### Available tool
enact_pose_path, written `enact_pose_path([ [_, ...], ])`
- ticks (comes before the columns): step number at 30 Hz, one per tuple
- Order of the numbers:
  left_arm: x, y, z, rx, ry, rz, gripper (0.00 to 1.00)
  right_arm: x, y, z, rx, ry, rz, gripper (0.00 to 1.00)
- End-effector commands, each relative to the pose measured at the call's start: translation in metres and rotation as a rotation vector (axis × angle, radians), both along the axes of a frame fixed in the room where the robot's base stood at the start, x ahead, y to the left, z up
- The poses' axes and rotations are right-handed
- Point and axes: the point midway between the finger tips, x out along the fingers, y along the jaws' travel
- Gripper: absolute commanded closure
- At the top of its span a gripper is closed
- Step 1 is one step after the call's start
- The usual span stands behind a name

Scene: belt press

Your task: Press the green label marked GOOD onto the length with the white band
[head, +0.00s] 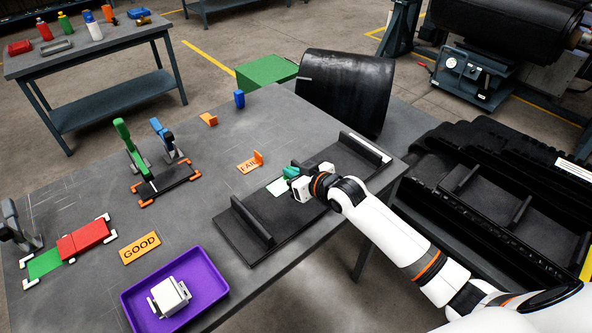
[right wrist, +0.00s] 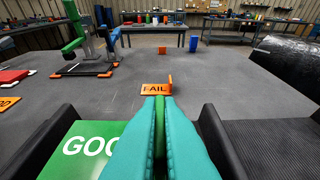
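The black length with the white band (head: 365,147) lies on the table, with raised cleats near its ends. My right gripper (head: 292,172), with teal fingers, is over its middle between the cleats. In the right wrist view the fingers (right wrist: 158,140) are closed on a thin upright green piece, apparently the tab of the green label. The flat green label (right wrist: 90,145) shows white letters "GOO"; the fingers hide the rest. In the head view the label (head: 276,188) appears at or just over the length; whether it touches cannot be told. My left gripper is not in view.
A purple tray (head: 207,262) holds a white device. Red and green plates (head: 45,263) lie at left. A black roll (head: 345,90) and a crate of black lengths (head: 480,195) are at right.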

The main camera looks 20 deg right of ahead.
Motion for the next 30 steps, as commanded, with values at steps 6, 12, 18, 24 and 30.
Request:
enact_pose_path([
  [6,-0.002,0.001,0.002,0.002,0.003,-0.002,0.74,0.0,0.0,0.001,0.0,0.0,0.0,1.0],
  [12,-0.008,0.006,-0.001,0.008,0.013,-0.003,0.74,0.0,0.0,-0.007,0.0,0.0,0.0,1.0],
  [18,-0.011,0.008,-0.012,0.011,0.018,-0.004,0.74,0.0,-0.001,-0.026,0.0,0.002,-0.001,1.0],
  [24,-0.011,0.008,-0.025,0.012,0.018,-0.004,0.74,0.0,-0.001,-0.046,0.0,0.001,-0.001,1.0],
  [30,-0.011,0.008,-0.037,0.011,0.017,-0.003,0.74,0.0,0.0,-0.064,0.0,0.0,0.0,1.0],
])
